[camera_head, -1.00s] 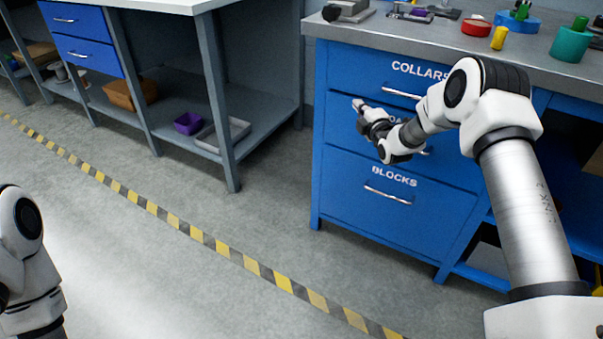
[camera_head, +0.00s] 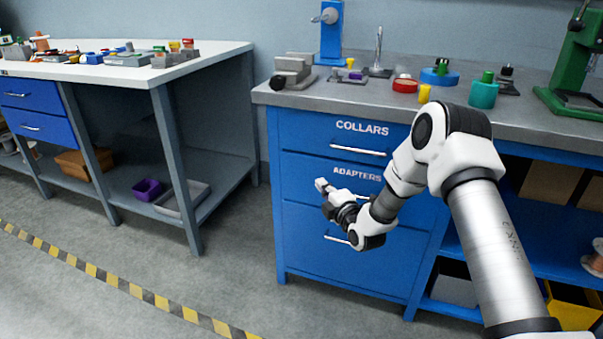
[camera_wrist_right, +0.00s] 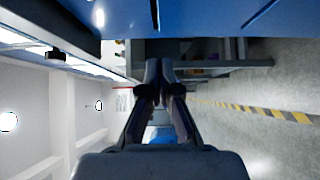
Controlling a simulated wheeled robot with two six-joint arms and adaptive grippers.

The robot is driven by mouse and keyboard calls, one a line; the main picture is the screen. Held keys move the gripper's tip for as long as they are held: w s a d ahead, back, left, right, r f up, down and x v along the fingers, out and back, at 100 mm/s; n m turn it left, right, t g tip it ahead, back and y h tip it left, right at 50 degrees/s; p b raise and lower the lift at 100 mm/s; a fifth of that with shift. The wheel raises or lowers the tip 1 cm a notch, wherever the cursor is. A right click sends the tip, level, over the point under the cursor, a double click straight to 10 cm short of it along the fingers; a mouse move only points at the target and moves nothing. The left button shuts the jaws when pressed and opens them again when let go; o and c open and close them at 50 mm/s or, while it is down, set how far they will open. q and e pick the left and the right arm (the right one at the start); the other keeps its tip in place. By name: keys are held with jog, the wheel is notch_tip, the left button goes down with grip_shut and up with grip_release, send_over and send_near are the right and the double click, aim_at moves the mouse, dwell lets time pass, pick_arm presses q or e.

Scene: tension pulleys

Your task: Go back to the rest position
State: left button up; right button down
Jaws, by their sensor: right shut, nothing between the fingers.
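My right gripper (camera_head: 322,186) is shut and empty in the head view, in front of the blue drawer cabinet (camera_head: 300,250), near the drawer labelled ADAPTERS. In the right wrist view its two fingers (camera_wrist_right: 161,75) lie together with nothing between them. I cannot tell whether a small gap parts the fingertips from the drawer front. The right arm is bent, coming up from the lower right. The COLLARS drawer (camera_head: 310,139) and the drawers below it look shut. My left gripper is out of view.
A grey worktop (camera_head: 380,95) above the drawers carries a red ring (camera_head: 405,86), a yellow cylinder (camera_head: 424,93), a teal part (camera_head: 483,94) and a green press (camera_head: 575,60). A white-topped bench (camera_head: 130,73) stands at left. The floor between, with a striped line (camera_head: 110,279), is clear.

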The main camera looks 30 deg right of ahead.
jog(key=s+a+f+n+g+y, duration=0.1)
jog(key=s+a+f+g, duration=0.1)
jog(key=s+a+f, duration=0.4)
jog(key=s+a+f+g+y, duration=0.1)
jog(key=a+f+g, duration=0.1)
jog(key=a+f, duration=0.5)
jog(key=s+a+f+m+g, duration=0.25)
jog(key=s+f, duration=0.25)
jog(key=s, duration=0.3)
jog(key=s+a+f+m+g, duration=0.1)
jog(key=s+f+m+g, duration=0.3)
jog(key=s, duration=0.4)
jog(key=s+a+f+m+g, duration=0.1)
jog(key=s+f+g, duration=0.2)
jog(key=s+f, duration=0.4)
jog(key=s+r+m+g, duration=0.2)
jog(key=s+m+g, duration=0.3)
jog(key=s+m, duration=0.7)
notch_tip(320, 180, up, 24)
jog(key=s+p, duration=0.1)
jog(key=p, duration=2.3)
jog(key=shift+s+d+n+h, duration=0.25)
jog(key=shift+n+h, duration=0.15)
jog(key=shift+n, duration=0.05)
jog(key=shift+t, duration=0.25)
